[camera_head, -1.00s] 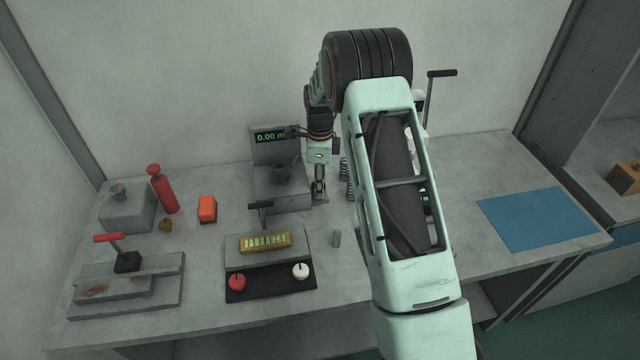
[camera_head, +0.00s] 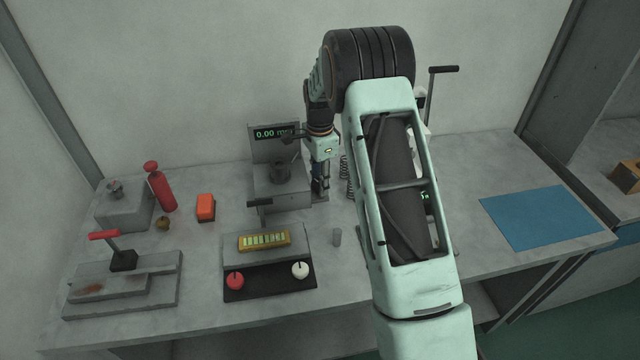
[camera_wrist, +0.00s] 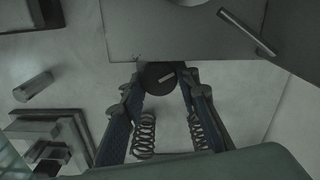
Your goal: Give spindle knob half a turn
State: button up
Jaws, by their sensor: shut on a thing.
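The spindle knob (camera_wrist: 152,80) is a dark round disc with a pale line across its face, at the top middle of the wrist view. My gripper (camera_wrist: 160,77) has its two dark fingers closed against the knob's left and right sides. In the head view my gripper (camera_head: 320,188) points down at the right side of the grey gauge stand (camera_head: 291,217); the knob cannot be made out there. The stand's display (camera_head: 270,134) reads 0.00, with its unit partly hidden by my arm.
Coil springs (camera_head: 344,167) stand just right of my gripper. A small grey cylinder (camera_head: 337,237) stands in front. A panel with a red knob (camera_head: 235,281) and a white knob (camera_head: 300,270) lies front left. A blue mat (camera_head: 537,218) lies at right.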

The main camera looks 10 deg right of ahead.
jog(key=shift+n+b, duration=0.3)
jog(key=shift+n, duration=1.4)
jog(key=shift+w+n, duration=0.1)
jog(key=shift+n, duration=0.2)
jog(key=o, duration=1.2)
jog(key=shift+c, duration=0.2)
jog(key=shift+a+r, duration=0.1)
notch_tip(320, 180, up, 6)
jog(key=shift+r, duration=0.95)
